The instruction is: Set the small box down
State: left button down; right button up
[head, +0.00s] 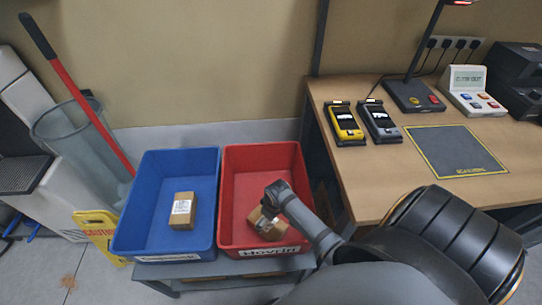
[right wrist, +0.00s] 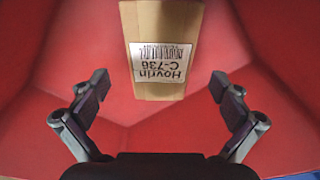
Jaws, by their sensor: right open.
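A small brown cardboard box (head: 266,223) lies in the red bin (head: 288,158), near its front. In the right wrist view the box (right wrist: 158,18) shows at the top centre, with a white label reading "Hovrin C-736". My right gripper (right wrist: 160,92) is open, its two fingers spread wide. The box lies ahead of the fingers and neither finger touches it. In the head view my right gripper (head: 270,208) is down inside the red bin, over the box, and hides part of it. My left gripper is not in view.
A blue bin (head: 141,195) with another labelled box (head: 183,211) stands left of the red bin, on a low grey stand. A wooden table (head: 370,180) at the right holds two handheld devices, a lamp and a dark mat. A yellow caution sign (head: 98,232) stands at the left.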

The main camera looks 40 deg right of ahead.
notch_tip(320, 180, up, 7)
jog(key=s+p, duration=0.1)
jog(key=shift+d+f, duration=0.1)
dwell(0.4)
